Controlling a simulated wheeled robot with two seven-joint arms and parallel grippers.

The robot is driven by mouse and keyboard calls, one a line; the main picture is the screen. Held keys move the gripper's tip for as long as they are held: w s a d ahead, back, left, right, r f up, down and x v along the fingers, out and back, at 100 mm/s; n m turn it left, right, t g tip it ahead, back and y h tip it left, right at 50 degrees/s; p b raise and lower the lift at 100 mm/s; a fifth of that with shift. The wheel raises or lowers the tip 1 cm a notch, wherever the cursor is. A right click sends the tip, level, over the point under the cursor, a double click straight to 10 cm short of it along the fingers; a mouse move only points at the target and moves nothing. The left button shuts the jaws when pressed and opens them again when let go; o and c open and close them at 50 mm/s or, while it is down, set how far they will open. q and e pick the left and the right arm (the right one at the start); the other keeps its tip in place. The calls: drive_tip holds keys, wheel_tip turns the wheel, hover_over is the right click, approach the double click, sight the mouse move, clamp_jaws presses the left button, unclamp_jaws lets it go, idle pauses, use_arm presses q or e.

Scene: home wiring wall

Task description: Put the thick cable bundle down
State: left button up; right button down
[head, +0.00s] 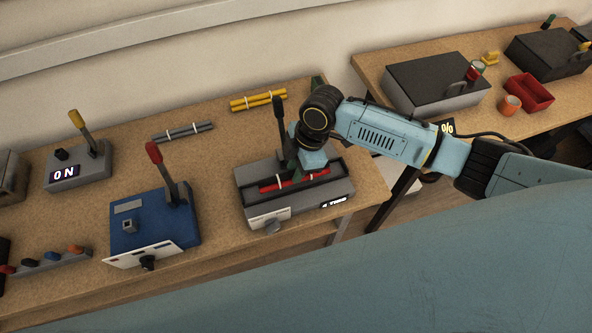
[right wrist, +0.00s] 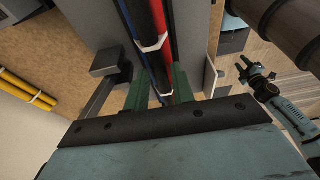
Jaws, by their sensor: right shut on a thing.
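The thick cable bundle (head: 280,184) shows red with white ties in the head view. In the right wrist view the bundle (right wrist: 152,35) shows red, blue and black strands. My right gripper (head: 303,174) points down over the grey device (head: 336,189) and is shut on the bundle. Its green fingers (right wrist: 161,88) stand either side of it. The bundle lies along the dark trough of the device; whether it touches the bottom is hidden.
A black lever (head: 279,112) rises behind my right gripper. Yellow rods (head: 258,100) and grey rods (head: 182,132) lie on the bench. A blue device (head: 152,222) with a red-knobbed lever stands left. A second bench holds a black-topped box (head: 432,80) and red bin (head: 529,93).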

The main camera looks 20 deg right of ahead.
drive_tip(key=shift+f, duration=1)
drive_tip(key=c, duration=1.1)
unclamp_jaws()
drive_tip(key=shift+c, duration=0.2)
drive_tip(key=v, duration=1.2)
drive_tip(key=shift+p, duration=0.45)
